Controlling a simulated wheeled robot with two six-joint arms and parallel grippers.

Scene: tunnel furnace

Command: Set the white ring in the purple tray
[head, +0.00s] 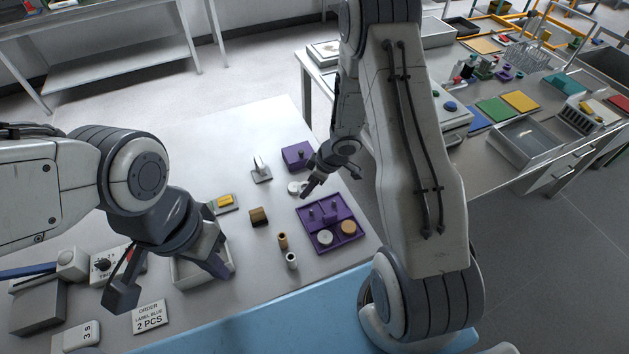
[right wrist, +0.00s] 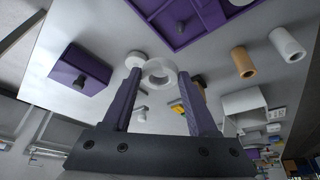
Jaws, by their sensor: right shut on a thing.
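The purple tray (head: 306,214) lies near the right edge of the table, with pegs in its far half and a white disc and an orange disc in its near half. It also shows at the top of the right wrist view (right wrist: 168,30). My right gripper (right wrist: 160,76) is shut on a white ring (right wrist: 160,84) between its fingertips, above the table and beyond the tray. A second white round piece (head: 293,188) lies close by on the table. My left gripper (head: 168,284) is open and empty over the table's left side, by a white box.
A purple block with a knob (head: 296,152) stands beyond the tray. A tan cylinder (head: 282,241) and a white cylinder (head: 292,261) stand left of the tray. The white open box (head: 186,284) and an order label (head: 150,317) are at the left.

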